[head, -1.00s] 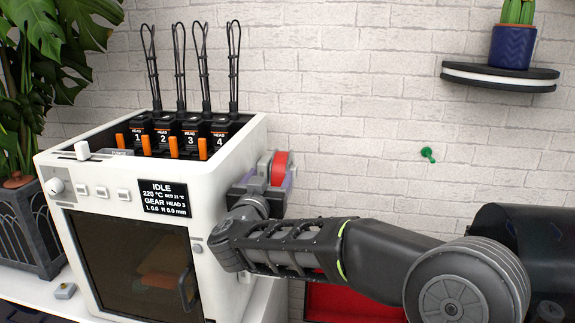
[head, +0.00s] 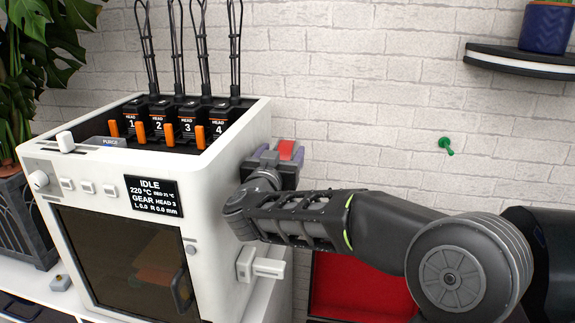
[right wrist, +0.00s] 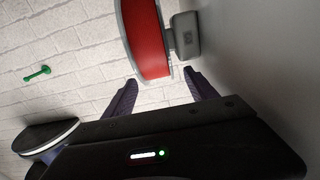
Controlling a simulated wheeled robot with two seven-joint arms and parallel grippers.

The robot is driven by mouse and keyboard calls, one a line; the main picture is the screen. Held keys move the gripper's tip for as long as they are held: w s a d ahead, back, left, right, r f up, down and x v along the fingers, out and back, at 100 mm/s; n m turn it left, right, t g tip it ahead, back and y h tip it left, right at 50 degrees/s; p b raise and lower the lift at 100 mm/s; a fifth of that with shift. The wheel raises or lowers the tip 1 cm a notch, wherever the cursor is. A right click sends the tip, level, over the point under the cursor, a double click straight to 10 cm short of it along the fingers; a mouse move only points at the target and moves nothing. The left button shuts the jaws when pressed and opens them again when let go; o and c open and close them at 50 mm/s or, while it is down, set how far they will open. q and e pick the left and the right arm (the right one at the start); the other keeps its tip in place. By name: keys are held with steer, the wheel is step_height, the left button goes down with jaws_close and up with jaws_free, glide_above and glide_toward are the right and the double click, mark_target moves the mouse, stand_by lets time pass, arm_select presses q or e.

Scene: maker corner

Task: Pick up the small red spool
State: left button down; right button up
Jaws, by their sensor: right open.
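The small red spool (head: 287,149) sits at the right side of the white printer (head: 222,170), partly hidden behind my right gripper (head: 276,158). In the right wrist view the red spool (right wrist: 148,38) has a pale rim and is beside a grey holder (right wrist: 186,35), which appears to carry it. My right gripper (right wrist: 160,90) is open and empty. Its two dark fingers point toward the spool, which appears just beyond the fingertips. I cannot tell whether they touch it. My left gripper is not in view.
A white bracket (head: 262,263) sticks out from the printer's side below my right arm. A green wall peg (head: 445,146) and a dark shelf (head: 512,62) are to the right. A red panel or bin (head: 360,287) is below. The wall between is bare.

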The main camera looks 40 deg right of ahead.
steer(key=shift+w+d, duration=0.35)
steer(key=shift+d, duration=0.1)
steer(key=p+x, duration=0.1)
steer(key=x, duration=0.4)
steer(key=shift+d, duration=0.15)
steer(key=shift+c, duration=0.3)
jaws_close()
stand_by(0.6)
steer(key=shift+r, duration=0.1)
